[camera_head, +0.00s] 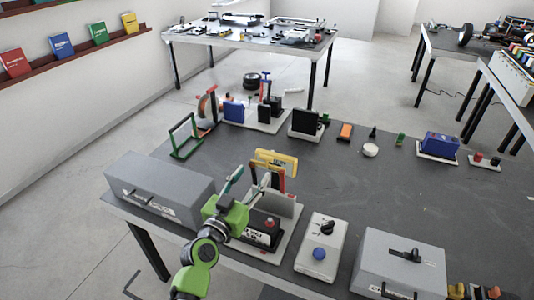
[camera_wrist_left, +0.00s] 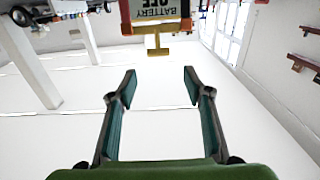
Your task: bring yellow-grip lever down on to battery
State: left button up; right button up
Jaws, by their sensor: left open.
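The yellow-grip lever (camera_head: 277,158) stands raised above a grey base near the table's front edge, with red parts below its yellow grip. The battery (camera_head: 258,234), a dark block with a white label and a red top piece, sits low on that base. My left gripper (camera_head: 248,180) is open and empty, just left of the lever. In the left wrist view the open fingers (camera_wrist_left: 160,80) have a gap between them. A yellow T-shaped grip (camera_wrist_left: 158,44) is beyond the fingertips, below an upside-down sign (camera_wrist_left: 157,10) reading BATTERY OFF. My right gripper is out of view.
A grey box with a handle (camera_head: 160,188) stands left of my arm. A white switch box with a blue button (camera_head: 320,248) and another grey box (camera_head: 402,266) stand to the right. A green frame (camera_head: 185,138) is behind. The table's middle (camera_head: 370,190) is clear.

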aim_at(266, 158)
pick_arm(q)
jog(key=x, duration=1)
jog(key=shift+w+d+f, duration=0.2)
jog(key=shift+s, duration=0.1)
grip_shut()
